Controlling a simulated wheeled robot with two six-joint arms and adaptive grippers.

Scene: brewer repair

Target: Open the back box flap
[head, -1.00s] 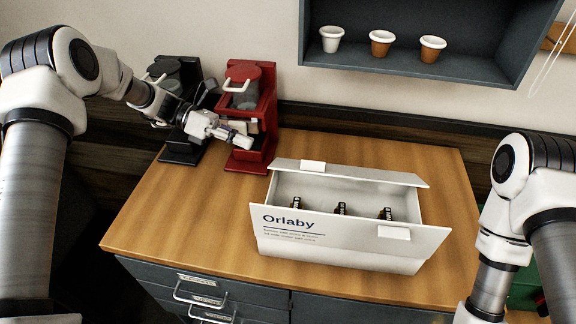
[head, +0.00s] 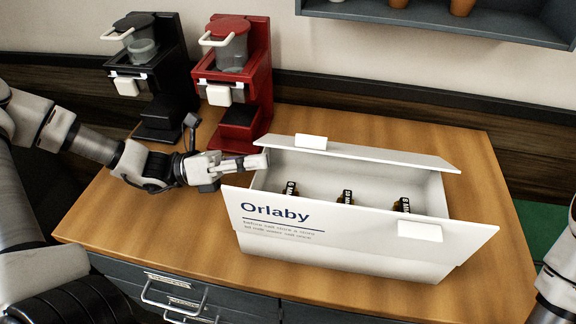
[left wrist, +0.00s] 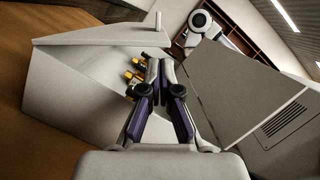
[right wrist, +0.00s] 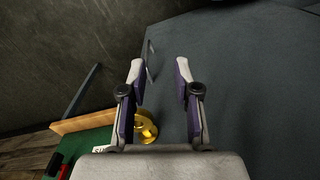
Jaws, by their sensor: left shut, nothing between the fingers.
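The white Orlaby box (head: 340,260) stands on the counter with several small dark bottles (head: 345,197) inside. Its back flap (head: 385,156), with a small white tab (head: 311,142), leans inward over the rear of the opening. The front flap (head: 350,228) tilts outward at the front. My left gripper (head: 264,160) is shut and empty at the box's back left corner, close to the back flap's left end; contact is unclear. In the left wrist view the shut fingertips (left wrist: 160,66) point into the box, between the back flap (left wrist: 100,34) and front flap (left wrist: 245,95). My right gripper (right wrist: 160,68) is open and empty.
A red brewer (head: 238,100) and a black brewer (head: 155,90) stand behind my left arm. A shelf with cups (head: 462,6) hangs above. The wooden counter (head: 480,180) is clear right of the box. A dark grey surface (right wrist: 250,80) faces my right gripper.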

